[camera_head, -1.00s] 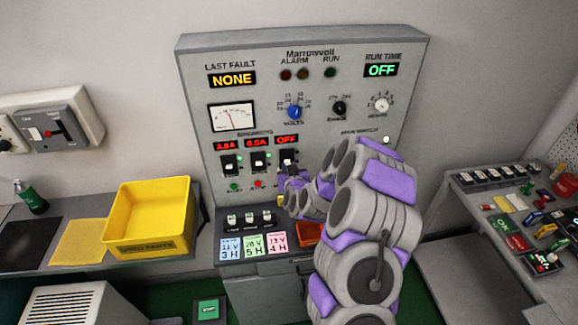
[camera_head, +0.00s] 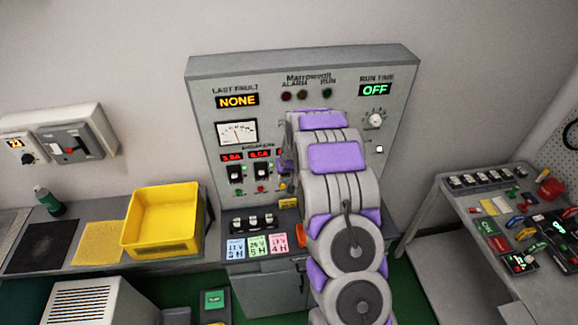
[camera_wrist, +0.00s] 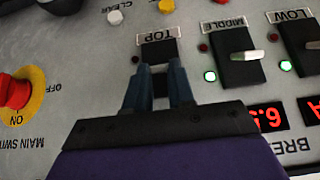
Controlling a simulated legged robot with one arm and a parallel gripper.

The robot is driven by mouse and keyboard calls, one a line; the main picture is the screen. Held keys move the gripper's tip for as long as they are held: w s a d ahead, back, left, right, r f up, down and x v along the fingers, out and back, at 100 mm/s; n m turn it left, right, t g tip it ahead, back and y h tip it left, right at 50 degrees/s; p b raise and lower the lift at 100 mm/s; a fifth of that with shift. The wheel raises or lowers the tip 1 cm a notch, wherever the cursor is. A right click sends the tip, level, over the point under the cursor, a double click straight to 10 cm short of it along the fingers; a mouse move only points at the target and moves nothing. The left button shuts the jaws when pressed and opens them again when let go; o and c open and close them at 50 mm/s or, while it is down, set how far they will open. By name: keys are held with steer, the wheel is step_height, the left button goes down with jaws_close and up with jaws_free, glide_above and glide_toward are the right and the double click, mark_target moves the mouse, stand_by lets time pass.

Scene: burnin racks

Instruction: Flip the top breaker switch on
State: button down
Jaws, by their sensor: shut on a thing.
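In the wrist view the panel appears upside down. The top breaker switch (camera_wrist: 158,49) is a black block beside its TOP label. My gripper (camera_wrist: 160,72) is at this switch with its dark fingers closed around the lever, which they mostly hide. The middle breaker (camera_wrist: 240,62) and low breaker (camera_wrist: 300,45) have pale levers and lit green lamps beside them. In the head view my arm covers the top breaker and my fingertips. The panel (camera_head: 215,110) shows two red current readouts, with the third mostly hidden.
A red main switch knob (camera_wrist: 14,92) on a yellow plate is left of my gripper in the wrist view. A yellow bin (camera_head: 163,222) stands on the left bench. A bench with small parts (camera_head: 500,215) is at right. A ledge with coloured cards (camera_head: 257,245) is below the panel.

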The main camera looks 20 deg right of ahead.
steer(key=shift+w+r, duration=0.1)
stand_by(0.5)
steer(key=c, duration=1)
jaws_free()
steer(key=shift+w, duration=0.1)
steer(key=shift+o, duration=0.2)
steer(key=b+v, duration=0.1)
steer(key=v, duration=1.6)
steer(key=shift+d+r+b, duration=0.2)
steer(key=shift+r+b, duration=0.05)
steer(key=shift+b, duration=0.15)
steer(key=shift+w, duration=0.15)
steer(key=s+a+f+n+g+y+b, duration=0.1)
steer(key=s+a+f+g+b, duration=0.1)
steer(key=s+a+b, duration=0.6)
steer(key=s+a+f+n+g+y+b, duration=0.1)
steer(key=s+a+f+g+b, duration=0.3)
steer(key=s, duration=0.8)
steer(key=s+a+f+g+b, duration=0.1)
steer(key=s+a+b, duration=0.1)
steer(key=s, duration=0.8)
steer(key=s+a+f+n+g+b, duration=0.1)
steer(key=s+a+f+b, duration=0.1)
steer(key=s, duration=0.9)
steer(key=shift+s+a+g+b, duration=0.3)
steer(key=shift+a+b, duration=0.05)
steer(key=shift+a, duration=0.15)
